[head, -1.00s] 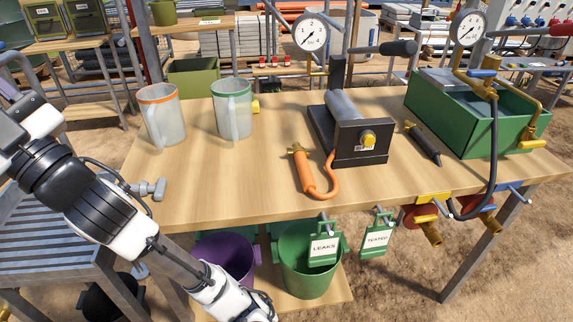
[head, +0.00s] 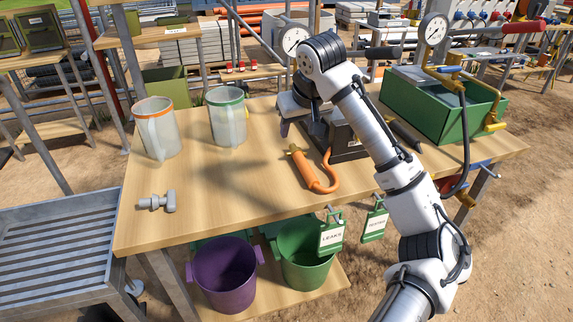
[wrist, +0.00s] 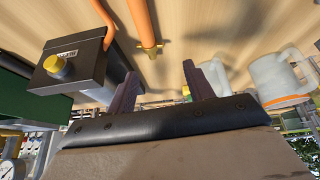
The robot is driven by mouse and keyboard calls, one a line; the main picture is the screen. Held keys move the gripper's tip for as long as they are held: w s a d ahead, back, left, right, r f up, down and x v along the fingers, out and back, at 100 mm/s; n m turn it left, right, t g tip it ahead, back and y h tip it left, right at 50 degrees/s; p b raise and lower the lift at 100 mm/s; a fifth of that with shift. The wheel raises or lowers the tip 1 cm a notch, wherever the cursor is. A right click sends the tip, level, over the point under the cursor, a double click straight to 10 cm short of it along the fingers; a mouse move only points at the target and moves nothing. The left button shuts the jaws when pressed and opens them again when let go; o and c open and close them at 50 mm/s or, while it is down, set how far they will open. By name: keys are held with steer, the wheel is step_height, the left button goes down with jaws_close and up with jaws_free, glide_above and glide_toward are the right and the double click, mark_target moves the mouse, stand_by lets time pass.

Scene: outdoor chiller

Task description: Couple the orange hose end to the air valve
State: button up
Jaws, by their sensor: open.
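The orange hose end (head: 303,169), a thick orange grip with a brass tip, lies on the wooden table. Its tip also shows at the top of the wrist view (wrist: 143,25). Its orange hose curls toward a black block (head: 343,148). In the wrist view the block (wrist: 82,68) bears a round yellow fitting (wrist: 57,67); I cannot tell whether this is the air valve. In the head view my arm covers that fitting. My gripper (head: 299,120) is above the table behind the hose end, fingers apart and empty; both fingers show in the wrist view (wrist: 162,88).
Two mugs (head: 157,135) (head: 228,125) stand at left, with a grey fitting (head: 158,201) in front. A green box (head: 460,120) with pipes and a gauge (head: 434,29) stands at right. Green tags (head: 332,236) hang at the front edge.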

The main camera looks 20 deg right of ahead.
steer(key=s+d, duration=0.2)
steer(key=g, duration=0.1)
glide_above(302, 160)
steer(key=s, duration=0.3)
steer(key=shift+m, duration=0.4)
steer(key=f, duration=0.3)
steer(key=f+p, duration=0.1)
steer(key=f, duration=0.3)
steer(key=shift+w+d, duration=0.1)
steer(key=shift+d, duration=0.1)
steer(key=shift+p+x, duration=0.7)
steer(key=shift+x, duration=2.5)
steer(key=shift+w+a+r, duration=0.1)
steer(key=shift+a, duration=0.05)
jaws_close()
